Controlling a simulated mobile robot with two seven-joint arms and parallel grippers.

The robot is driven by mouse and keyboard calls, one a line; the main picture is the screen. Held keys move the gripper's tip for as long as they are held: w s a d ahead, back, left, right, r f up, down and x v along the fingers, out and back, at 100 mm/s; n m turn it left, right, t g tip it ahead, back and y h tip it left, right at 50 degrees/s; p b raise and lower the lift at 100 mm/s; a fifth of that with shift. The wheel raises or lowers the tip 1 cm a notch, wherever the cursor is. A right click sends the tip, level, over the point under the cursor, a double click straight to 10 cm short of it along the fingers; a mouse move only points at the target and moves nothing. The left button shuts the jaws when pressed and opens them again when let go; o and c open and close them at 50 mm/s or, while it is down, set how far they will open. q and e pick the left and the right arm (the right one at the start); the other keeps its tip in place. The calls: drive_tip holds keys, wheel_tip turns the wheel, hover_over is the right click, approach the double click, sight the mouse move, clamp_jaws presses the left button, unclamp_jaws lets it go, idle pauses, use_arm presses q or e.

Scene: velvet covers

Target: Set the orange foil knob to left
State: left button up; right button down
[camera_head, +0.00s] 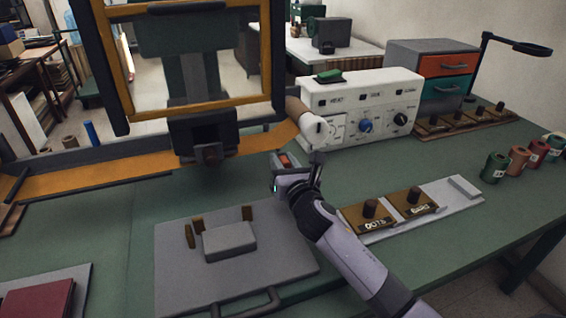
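No orange foil knob can be made out clearly. A white control box (368,98) at the back centre-right carries a blue knob (366,126) and a black knob (401,119) on its front. A small grey block with an orange-red top (286,160) lies just behind my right gripper. My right gripper (317,168) is in front of the box, its dark fingers pointing up. I see no object between them, and their gap is unclear. My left gripper is not in view.
A press with an orange frame (180,105) stands at left. A grey plate with a handle (185,275) bears a block. A pale tray (462,203) holds two brown stamps. Several spools (495,167) stand at right. Green table is clear between box and tray.

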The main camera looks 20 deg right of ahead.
drive_tip(key=shift+a+b, duration=0.35)
drive_tip(key=shift+a, duration=2.05)
drive_tip(key=c, duration=0.8)
unclamp_jaws()
drive_tip(key=shift+s, duration=0.1)
drive_tip(key=shift+c, duration=0.2)
drive_tip(key=shift+s+d+p, duration=0.15)
drive_tip(key=shift+s+p, duration=0.2)
drive_tip(key=shift+s, duration=3.2)
